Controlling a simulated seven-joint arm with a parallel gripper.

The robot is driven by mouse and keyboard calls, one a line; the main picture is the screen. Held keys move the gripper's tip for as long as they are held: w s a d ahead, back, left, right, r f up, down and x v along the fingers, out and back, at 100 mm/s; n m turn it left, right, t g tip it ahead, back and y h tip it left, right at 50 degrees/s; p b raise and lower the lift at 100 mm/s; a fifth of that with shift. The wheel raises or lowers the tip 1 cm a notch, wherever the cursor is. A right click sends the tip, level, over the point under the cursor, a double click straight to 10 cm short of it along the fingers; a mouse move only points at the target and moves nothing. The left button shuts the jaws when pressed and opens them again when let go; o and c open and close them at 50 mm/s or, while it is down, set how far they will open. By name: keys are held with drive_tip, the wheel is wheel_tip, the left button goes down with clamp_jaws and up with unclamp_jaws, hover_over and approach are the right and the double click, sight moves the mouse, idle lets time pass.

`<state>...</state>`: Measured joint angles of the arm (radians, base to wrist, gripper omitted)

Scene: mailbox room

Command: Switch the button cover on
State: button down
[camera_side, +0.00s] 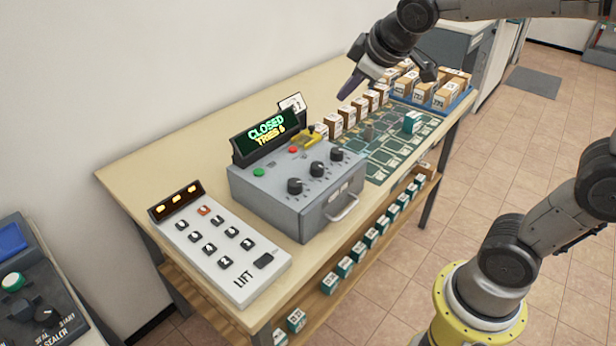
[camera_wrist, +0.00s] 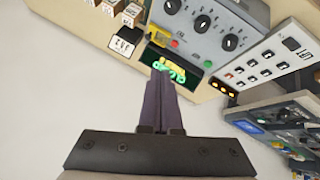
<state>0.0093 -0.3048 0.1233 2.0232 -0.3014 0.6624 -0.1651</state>
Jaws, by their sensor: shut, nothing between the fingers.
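The yellow button cover (camera_side: 313,136) sits on top of the grey control box (camera_side: 325,205), near its back right corner, beside a red button (camera_side: 293,150). I cannot tell for sure how the cover's flap stands. In the wrist view the cover (camera_wrist: 159,38) and the red button (camera_wrist: 175,43) lie beyond the fingertips. My gripper (camera_side: 345,97) is shut and empty, in the air above and to the right of the cover in the side view. Its purple fingers (camera_wrist: 163,76) lie together in the wrist view and overlap part of the display.
A "CLOSED TRIES 6" display (camera_side: 267,137) rises behind the box, with a small sign (camera_side: 291,103) near it. Small cartons (camera_side: 350,117) stand in a row at right. A green button (camera_side: 258,172), knobs and a LIFT panel (camera_side: 222,245) are nearby.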

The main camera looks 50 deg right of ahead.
drive_tip(key=s+a+f+m+g+y, duration=0.15)
drive_tip(key=s+f, duration=0.25)
drive_tip(key=s, duration=0.6)
drive_tip(key=s+a+f+m+g+y, duration=0.1)
drive_tip(key=s+a+f+m, duration=0.15)
drive_tip(key=s, duration=0.75)
drive_tip(key=w+d+r+n+g+h, duration=0.4)
drive_tip(key=w+d+r+n+h, duration=0.45)
drive_tip(key=w+n, duration=0.2)
drive_tip(key=w+a+f+n+h, duration=0.1)
drive_tip(key=w+n+h, duration=0.1)
drive_tip(key=w, duration=0.4)
drive_tip(key=w+a+f+n+h, duration=0.1)
drive_tip(key=w+a+n+h, duration=0.1)
drive_tip(key=w, duration=0.4)
drive_tip(key=w+a+f+n+h, duration=0.2)
drive_tip(key=w+a+f+n, duration=0.2)
drive_tip(key=w+a+f, duration=0.45)
drive_tip(key=n+t, duration=0.2)
approach(310, 128)
drive_tip(key=shift+m+g+h, duration=0.25)
drive_tip(key=shift+h, duration=0.05)
drive_tip(key=x, duration=0.7)
drive_tip(key=shift+w+a+f, duration=0.15)
drive_tip(key=shift+w+f, duration=0.05)
drive_tip(key=shift+f, duration=0.05)
